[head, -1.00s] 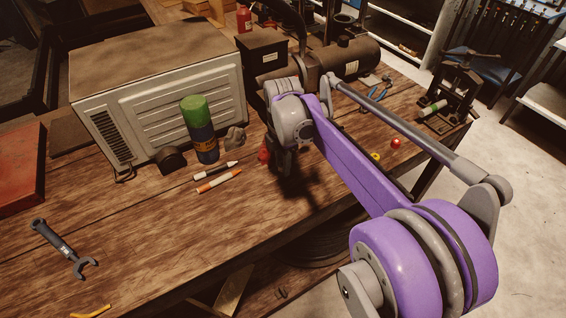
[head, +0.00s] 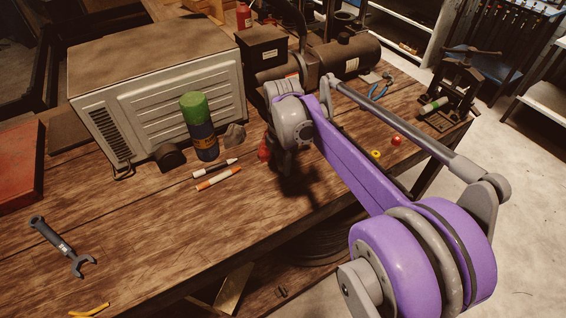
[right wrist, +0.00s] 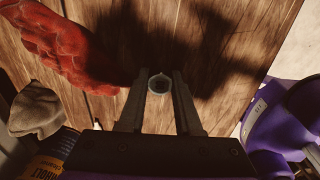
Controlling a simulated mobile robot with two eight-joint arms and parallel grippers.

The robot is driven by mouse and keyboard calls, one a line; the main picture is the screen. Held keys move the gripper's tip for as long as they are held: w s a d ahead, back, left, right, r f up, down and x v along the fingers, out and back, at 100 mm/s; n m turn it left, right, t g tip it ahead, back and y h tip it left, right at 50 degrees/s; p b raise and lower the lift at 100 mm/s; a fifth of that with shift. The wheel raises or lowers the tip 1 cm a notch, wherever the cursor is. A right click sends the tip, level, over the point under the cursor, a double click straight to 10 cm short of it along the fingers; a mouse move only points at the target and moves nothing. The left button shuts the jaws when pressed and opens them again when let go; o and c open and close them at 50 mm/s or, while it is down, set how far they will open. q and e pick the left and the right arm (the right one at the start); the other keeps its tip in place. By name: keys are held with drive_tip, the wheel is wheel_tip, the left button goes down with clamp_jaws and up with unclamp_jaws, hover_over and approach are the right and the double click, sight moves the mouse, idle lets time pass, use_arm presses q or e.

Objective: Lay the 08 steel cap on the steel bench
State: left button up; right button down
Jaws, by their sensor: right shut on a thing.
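In the right wrist view, a small round grey metal cap (right wrist: 159,84) with a dark centre sits between the fingertips of my right gripper (right wrist: 160,86), which is shut on it. No marking can be read on it. In the head view, my grey right wrist hides most of this gripper and the cap, above the wooden workbench (head: 130,225). A pale-topped bench (head: 549,113) shows at the right edge; I cannot tell whether it is the steel bench. My left gripper is not in view.
A red glove (right wrist: 66,45) lies beside the gripper. A metal-cased box (head: 165,85), a green-topped can (head: 199,127), two markers and a wrench (head: 62,247) stand or lie on the workbench. A press (head: 455,88) stands at its right end. The front middle is fairly clear.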

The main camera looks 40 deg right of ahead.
drive_tip(key=c, duration=0.5)
unclamp_jaws()
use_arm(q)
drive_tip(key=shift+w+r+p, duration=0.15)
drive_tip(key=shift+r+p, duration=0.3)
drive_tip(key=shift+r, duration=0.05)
use_arm(e)
wheel_tip(320, 180, up, 11)
drive_tip(key=shift+f, duration=0.1)
drive_tip(key=shift+f, duration=0.1)
